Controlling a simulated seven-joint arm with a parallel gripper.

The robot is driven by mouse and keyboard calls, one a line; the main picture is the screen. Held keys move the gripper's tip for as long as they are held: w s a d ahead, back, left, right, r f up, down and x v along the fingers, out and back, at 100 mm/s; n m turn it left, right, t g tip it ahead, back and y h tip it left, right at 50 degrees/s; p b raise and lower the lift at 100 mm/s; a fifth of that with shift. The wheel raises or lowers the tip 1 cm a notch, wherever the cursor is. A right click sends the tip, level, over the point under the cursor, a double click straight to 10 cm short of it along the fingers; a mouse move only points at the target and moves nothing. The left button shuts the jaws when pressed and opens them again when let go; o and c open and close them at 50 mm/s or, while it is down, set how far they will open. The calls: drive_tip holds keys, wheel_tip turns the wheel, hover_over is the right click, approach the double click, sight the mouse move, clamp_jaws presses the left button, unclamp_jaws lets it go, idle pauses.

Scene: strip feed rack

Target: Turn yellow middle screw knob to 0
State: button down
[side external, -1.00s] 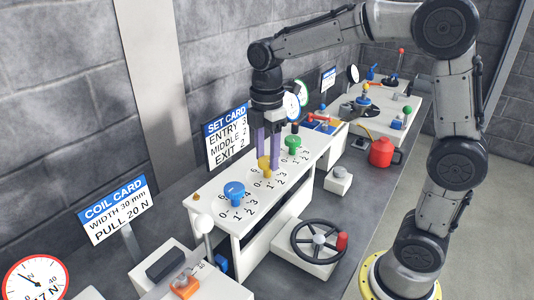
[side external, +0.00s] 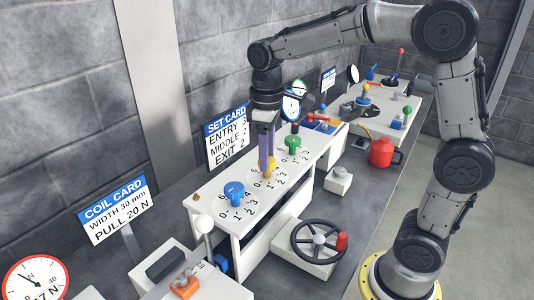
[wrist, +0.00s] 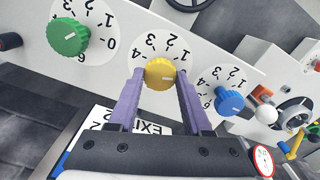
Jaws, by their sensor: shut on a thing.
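The yellow middle knob (side external: 268,171) stands on the white rack top, between the blue and green knobs. My gripper (side external: 267,165) points straight down, its purple fingers shut on the yellow knob from both sides. In the wrist view the yellow knob (wrist: 160,73) sits between the two fingertips, and a pale pointer line on it faces right. Its dial shows 2, 3 and 4 above the knob; the fingers hide other digits, so I cannot tell the exact reading. The set card (side external: 227,137) reads ENTRY 3, MIDDLE 2, EXIT 2.
The blue knob (side external: 234,193) and green knob (side external: 292,145) stand close on either side of my fingers. A handwheel (side external: 319,242) is in front of the rack. The coil card (side external: 117,210) stands at the left.

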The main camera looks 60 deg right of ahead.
drive_tip(key=shift+m, duration=1.9)
drive_tip(key=shift+r, duration=0.1)
drive_tip(key=shift+c, duration=1.7)
unclamp_jaws()
wheel_tip(320, 180, up, 14)
